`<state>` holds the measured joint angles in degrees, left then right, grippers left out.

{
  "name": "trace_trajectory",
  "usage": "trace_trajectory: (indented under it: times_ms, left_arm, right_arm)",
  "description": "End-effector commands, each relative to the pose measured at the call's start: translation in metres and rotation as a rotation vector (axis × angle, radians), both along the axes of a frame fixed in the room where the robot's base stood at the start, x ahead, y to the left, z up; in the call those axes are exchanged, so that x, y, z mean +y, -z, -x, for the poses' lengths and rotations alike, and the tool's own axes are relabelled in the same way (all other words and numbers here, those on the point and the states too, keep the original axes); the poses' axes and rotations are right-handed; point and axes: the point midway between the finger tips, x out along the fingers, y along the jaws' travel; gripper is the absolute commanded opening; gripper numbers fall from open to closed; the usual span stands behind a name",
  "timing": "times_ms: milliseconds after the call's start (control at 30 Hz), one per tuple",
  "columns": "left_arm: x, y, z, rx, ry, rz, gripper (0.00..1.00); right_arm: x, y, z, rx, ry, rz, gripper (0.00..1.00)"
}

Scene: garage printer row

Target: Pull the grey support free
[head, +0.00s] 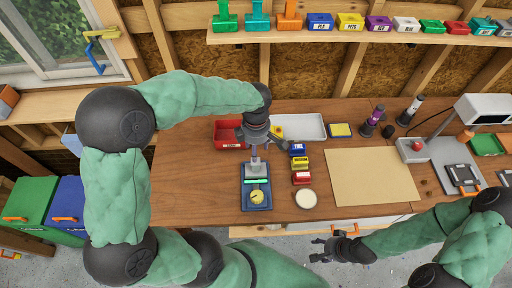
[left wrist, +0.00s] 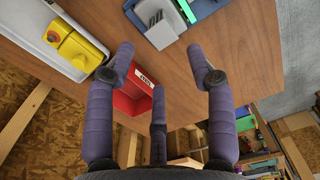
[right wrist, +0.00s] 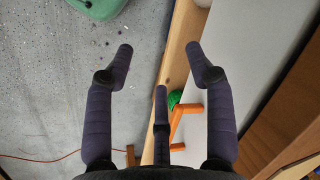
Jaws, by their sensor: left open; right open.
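The grey support (head: 256,169) stands at the far end of a blue tray (head: 258,207) on the workbench, with a green bar just in front of it. A grey ribbed block that looks like the support also shows at the top of the left wrist view (left wrist: 160,22). My left gripper (head: 255,146) is open and points down, just behind the support in the head view. Its fingers (left wrist: 160,52) are empty, and the block lies beyond their tips. My right gripper (head: 320,248) is open and empty, low at the bench's front edge.
A yellow round piece (head: 257,196) lies in the blue tray. A red bin (head: 228,141) and a white tray (head: 310,127) stand behind. Small coloured boxes (head: 299,162) and a white round dish (head: 306,198) are to the right. A tan mat (head: 370,176) is clear.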

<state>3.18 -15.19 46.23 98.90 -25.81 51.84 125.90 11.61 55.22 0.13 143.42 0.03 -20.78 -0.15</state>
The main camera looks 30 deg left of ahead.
Motion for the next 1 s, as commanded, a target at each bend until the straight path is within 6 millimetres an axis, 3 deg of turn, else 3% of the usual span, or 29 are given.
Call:
trace_trajectory:
  times_ms: [200,467,1000]
  left_arm:
    - [0.000,0.003,0.000,0.000,-0.147,0.000,0.55]
    - [0.000,0.015,0.001,0.002,-0.153,0.000,0.55]
    - [0.000,0.081,0.001,0.002,-0.152,0.001,0.55]
  right_arm:
    - [0.000,-0.001,0.000,0.000,0.000,0.000,0.55]
    - [0.000,0.008,0.000,0.000,0.000,0.000,0.55]
    - [0.000,0.048,0.000,0.000,0.000,0.000,0.55]
